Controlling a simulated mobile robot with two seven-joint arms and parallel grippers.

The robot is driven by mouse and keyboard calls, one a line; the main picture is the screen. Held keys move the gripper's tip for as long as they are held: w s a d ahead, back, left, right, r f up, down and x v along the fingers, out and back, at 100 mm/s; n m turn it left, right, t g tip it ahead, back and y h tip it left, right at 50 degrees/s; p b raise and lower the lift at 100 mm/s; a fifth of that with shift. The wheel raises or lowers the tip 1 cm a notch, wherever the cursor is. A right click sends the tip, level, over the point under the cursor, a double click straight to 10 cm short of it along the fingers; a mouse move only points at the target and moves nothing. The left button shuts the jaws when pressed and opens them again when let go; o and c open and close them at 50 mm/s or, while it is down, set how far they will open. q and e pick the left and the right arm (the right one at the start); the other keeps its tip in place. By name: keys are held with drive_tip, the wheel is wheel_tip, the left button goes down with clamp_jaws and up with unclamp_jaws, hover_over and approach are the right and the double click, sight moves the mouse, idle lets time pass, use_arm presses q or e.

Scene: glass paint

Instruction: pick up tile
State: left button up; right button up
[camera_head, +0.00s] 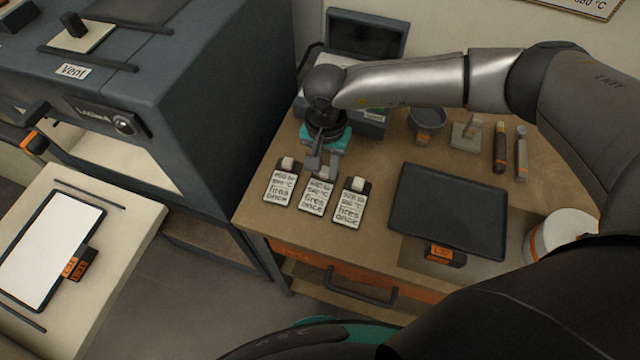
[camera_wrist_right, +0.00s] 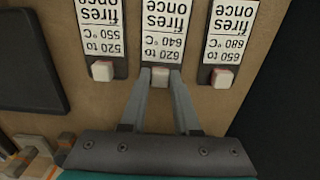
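Three dark cards with printed firing labels lie in a row on the wooden table: left card (camera_head: 279,189), middle card (camera_head: 316,197), right card (camera_head: 350,209). Each carries a small pale tile at its far end: the left tile (camera_head: 288,163) and right tile (camera_head: 357,184) are free. My right gripper (camera_head: 321,170) reaches down over the middle card. In the wrist view its fingers (camera_wrist_right: 160,75) stand on both sides of the middle tile (camera_wrist_right: 160,79), very close to it. I cannot tell whether they touch or grip it. The tile appears still at its card. My left gripper is not in view.
A dark tray (camera_head: 450,210) lies right of the cards. A grey bowl (camera_head: 428,120), tools (camera_head: 500,148) and a screen device (camera_head: 365,38) stand behind. A large dark kiln (camera_head: 215,90) rises at left. A white container (camera_head: 565,232) stands at right.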

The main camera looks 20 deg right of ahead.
sight(325, 171)
clamp_jaws()
idle(0.3)
wheel_tip(325, 171, up, 23)
drive_tip(key=shift+p, duration=0.35)
idle(0.5)
